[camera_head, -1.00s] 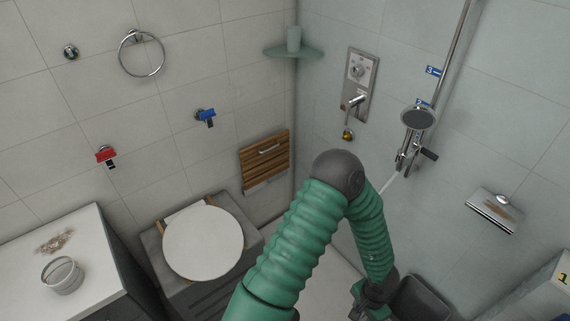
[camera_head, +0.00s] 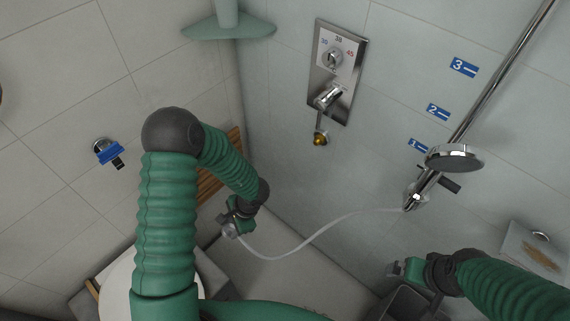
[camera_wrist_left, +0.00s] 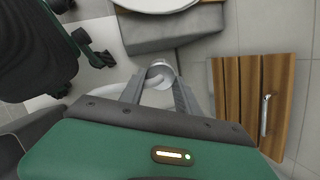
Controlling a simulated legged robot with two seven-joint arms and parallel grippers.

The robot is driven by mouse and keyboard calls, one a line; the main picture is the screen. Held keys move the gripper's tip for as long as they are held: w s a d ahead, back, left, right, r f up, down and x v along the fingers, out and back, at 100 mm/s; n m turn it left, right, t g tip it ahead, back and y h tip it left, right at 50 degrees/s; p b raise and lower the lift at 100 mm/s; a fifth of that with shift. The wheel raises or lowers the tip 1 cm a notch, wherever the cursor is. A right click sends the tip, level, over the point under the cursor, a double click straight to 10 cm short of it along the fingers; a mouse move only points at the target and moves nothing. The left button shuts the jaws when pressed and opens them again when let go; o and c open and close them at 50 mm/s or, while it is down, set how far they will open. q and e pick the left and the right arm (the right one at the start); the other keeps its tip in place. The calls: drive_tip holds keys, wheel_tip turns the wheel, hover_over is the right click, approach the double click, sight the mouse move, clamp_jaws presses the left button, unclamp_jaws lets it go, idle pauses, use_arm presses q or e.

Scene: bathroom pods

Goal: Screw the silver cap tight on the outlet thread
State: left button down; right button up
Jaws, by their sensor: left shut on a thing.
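The silver cap (camera_head: 229,231) is at the end of a pale hose (camera_head: 300,249). My left gripper (camera_head: 232,226) is shut on it, low in front of the wall. The cap also shows as a round silver piece (camera_wrist_left: 160,72) between the fingertips in the left wrist view. The outlet thread (camera_head: 320,139) is a small brass end under the mixer plate (camera_head: 338,70), bare, up and to the right of the left gripper. The cap is well apart from it. My right gripper (camera_head: 399,268) is at the lower right; its finger opening is unclear.
The hose runs to the hand shower (camera_head: 454,158) holder on the rail (camera_head: 500,75). A corner shelf (camera_head: 228,27) is above left. A wooden slatted seat (camera_wrist_left: 250,95) and a dark bin (camera_head: 405,303) are low down. The wall around the outlet is clear.

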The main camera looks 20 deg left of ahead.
use_arm(q)
drive_tip(key=w+d+r+m+t+y+b, duration=0.1)
drive_tip(key=w+r+m+t+y+b, duration=0.35)
drive_tip(key=w+m+t+b, duration=0.6)
drive_tip(key=w+d+r+m+t+h+b, duration=0.1)
drive_tip(key=d+r+m+t+h, duration=0.25)
drive_tip(key=d+m, duration=0.3)
drive_tip(key=w+d+r+m+t+h+b, duration=0.1)
drive_tip(key=w+d+r+m+t+h, duration=0.1)
drive_tip(key=d+m+t+h, duration=0.4)
drive_tip(key=w+r+m+g+h, duration=0.1)
drive_tip(key=w+m+h, duration=0.1)
drive_tip(key=w+h, duration=0.3)
drive_tip(key=w, duration=0.3)
drive_tip(key=shift+a+r+g+p, duration=0.15)
drive_tip(key=shift+a+g+p, duration=0.15)
drive_tip(key=shift+a+p, duration=0.1)
use_arm(e)
wheel_tip(320, 180, down, 13)
drive_tip(key=s+d, duration=0.1)
drive_tip(key=d, duration=0.1)
drive_tip(key=shift+s+d, duration=0.15)
drive_tip(key=shift+s, duration=0.1)
use_arm(q)
drive_tip(key=shift+a, duration=0.2)
